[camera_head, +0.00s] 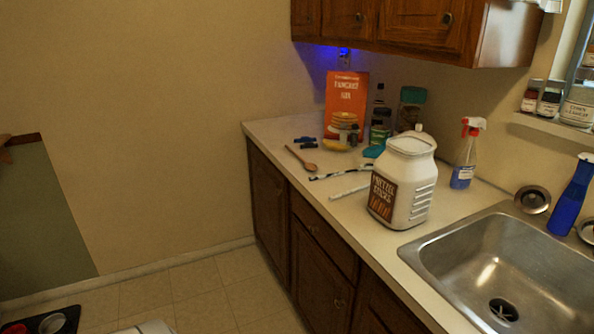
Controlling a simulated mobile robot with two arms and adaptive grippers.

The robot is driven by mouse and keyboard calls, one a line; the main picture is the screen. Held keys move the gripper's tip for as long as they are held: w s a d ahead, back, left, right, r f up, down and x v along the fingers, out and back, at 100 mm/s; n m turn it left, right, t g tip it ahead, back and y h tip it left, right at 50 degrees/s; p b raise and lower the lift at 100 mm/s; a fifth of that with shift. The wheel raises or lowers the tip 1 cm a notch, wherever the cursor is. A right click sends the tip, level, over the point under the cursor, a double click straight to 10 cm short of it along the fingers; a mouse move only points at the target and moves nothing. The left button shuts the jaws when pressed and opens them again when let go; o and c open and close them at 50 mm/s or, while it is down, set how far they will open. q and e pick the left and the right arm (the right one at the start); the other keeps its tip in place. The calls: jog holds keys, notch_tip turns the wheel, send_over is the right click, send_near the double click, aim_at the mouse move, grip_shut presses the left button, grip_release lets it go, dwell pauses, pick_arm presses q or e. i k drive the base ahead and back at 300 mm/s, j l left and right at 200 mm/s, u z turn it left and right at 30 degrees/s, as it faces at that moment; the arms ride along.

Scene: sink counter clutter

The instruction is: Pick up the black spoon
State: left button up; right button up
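No spoon that I can clearly tell as black shows in the head view. A thin dark and white long item (342,172) lies on the counter left of the white jug; it is too small to tell what it is. Small dark pieces (305,141) lie near the counter's far left end, and I cannot make out their shape. A brown wooden spoon (300,158) lies just in front of them. Neither of my grippers is in view.
The white pretzel jug (405,180) stands mid-counter and may hide things behind it. A pancake mix box (346,100), dark bottles and a teal-lidded jar (412,105) stand at the back. A spray bottle (466,155) and the sink (450,262) are right.

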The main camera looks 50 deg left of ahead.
aim_at(365, 166)
jog(key=u, duration=1.25)
jog(key=z, duration=1.6)
jog(key=j+u, duration=0.1)
jog(key=j, duration=0.3)
jog(key=i+j+u, duration=0.1)
jog(key=j, duration=0.3)
jog(key=i+j, duration=0.15)
jog(key=j, duration=0.2)
jog(key=i+j+u, duration=0.15)
jog(key=j, duration=0.25)
